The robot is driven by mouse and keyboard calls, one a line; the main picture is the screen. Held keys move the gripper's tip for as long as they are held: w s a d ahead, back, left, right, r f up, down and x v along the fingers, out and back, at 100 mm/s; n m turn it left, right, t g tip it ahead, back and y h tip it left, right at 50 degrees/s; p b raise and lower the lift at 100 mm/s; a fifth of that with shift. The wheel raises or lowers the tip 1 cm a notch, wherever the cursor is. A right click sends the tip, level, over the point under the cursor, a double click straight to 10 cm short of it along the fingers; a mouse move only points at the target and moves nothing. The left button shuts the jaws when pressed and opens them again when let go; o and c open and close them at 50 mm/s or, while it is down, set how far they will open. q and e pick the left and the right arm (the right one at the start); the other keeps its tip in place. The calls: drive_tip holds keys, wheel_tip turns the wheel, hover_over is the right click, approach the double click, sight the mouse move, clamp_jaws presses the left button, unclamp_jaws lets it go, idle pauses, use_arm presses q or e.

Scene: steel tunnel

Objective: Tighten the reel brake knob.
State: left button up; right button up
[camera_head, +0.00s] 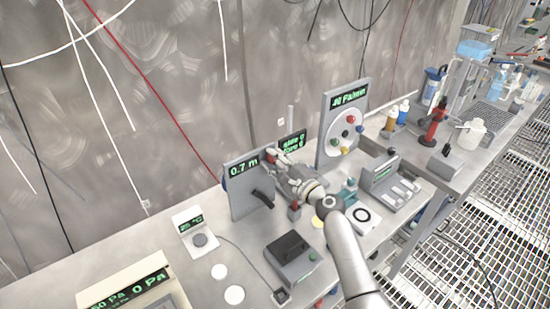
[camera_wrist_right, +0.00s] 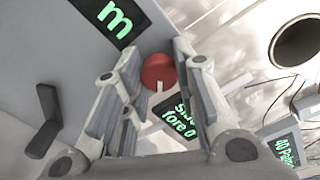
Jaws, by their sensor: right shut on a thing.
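The reel unit is a grey upright panel (camera_head: 240,195) with a green "0.7 m" readout. It also fills the left of the right wrist view (camera_wrist_right: 45,60), where part of the readout shows. A red round knob (camera_wrist_right: 159,72) with a small white mark sits at the panel's edge. My right gripper (camera_head: 277,160) reaches the panel's upper right side, and its fingers are shut on the red knob, one on each side in the wrist view. In the head view the gripper mostly hides the knob. A black crank handle (camera_head: 263,198) sticks out of the panel below. My left gripper is out of view.
A dark readout screen (camera_head: 293,145) stands just behind the gripper. A panel with a white dial (camera_head: 344,128) and coloured knobs stands to the right. A black-topped box (camera_head: 291,258) and a small thermometer unit (camera_head: 192,230) stand in front. Bare bench lies at left (camera_head: 140,245).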

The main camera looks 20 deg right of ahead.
drive_tip(key=m+p, duration=0.2)
drive_tip(key=m, duration=0.3)
drive_tip(key=shift+m, duration=0.3)
drive_tip(key=shift+f+m+p, duration=0.1)
drive_tip(key=shift+m+p, duration=1.1)
drive_tip(key=shift+m, duration=1)
drive_tip(key=o, duration=1)
drive_tip(key=shift+o, duration=0.2)
drive_tip(key=shift+s, duration=0.1)
drive_tip(key=v, duration=1.2)
